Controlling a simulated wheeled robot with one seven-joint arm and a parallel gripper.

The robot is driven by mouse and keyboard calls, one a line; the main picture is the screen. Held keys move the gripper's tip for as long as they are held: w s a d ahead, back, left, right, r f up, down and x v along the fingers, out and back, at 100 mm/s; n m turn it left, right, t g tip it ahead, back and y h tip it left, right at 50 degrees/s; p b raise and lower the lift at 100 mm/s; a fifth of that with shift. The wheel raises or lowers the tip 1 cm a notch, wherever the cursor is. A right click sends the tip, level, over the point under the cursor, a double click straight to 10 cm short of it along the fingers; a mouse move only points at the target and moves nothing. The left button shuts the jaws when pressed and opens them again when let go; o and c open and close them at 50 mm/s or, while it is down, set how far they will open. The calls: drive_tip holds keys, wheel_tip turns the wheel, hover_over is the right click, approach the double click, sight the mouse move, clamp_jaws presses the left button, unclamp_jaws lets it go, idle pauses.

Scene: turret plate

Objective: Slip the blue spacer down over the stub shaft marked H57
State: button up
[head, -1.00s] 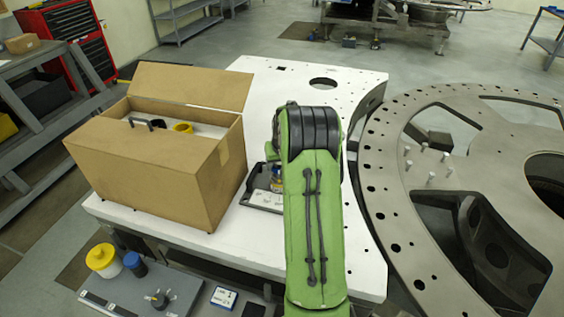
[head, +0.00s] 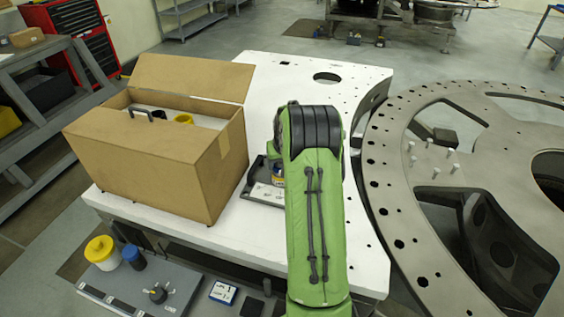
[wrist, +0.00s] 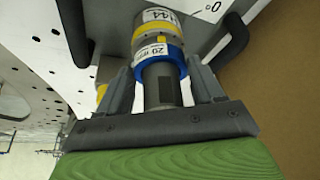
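In the wrist view a blue spacer (wrist: 160,54) with a white label is around a grey cylinder (wrist: 161,86), against a yellow ring (wrist: 158,31). A tag beyond the yellow ring appears to read H44. My gripper (wrist: 163,85) is open, with one finger on each side of the cylinder and visible gaps. Its fingertips are close to the blue spacer, and I cannot tell whether they touch it. In the head view my green arm hides the gripper and most of this stack (head: 280,170). I cannot read an H57 mark anywhere.
The large ring plate (head: 390,215) with several small pins is at right. Yellow and blue containers (head: 101,252) stand below.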

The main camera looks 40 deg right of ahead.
drive_tip(key=o, duration=0.4)
drive_tip(key=p+v, duration=0.6)
drive_tip(key=v, duration=0.9)
drive_tip(key=shift+r, duration=0.4)
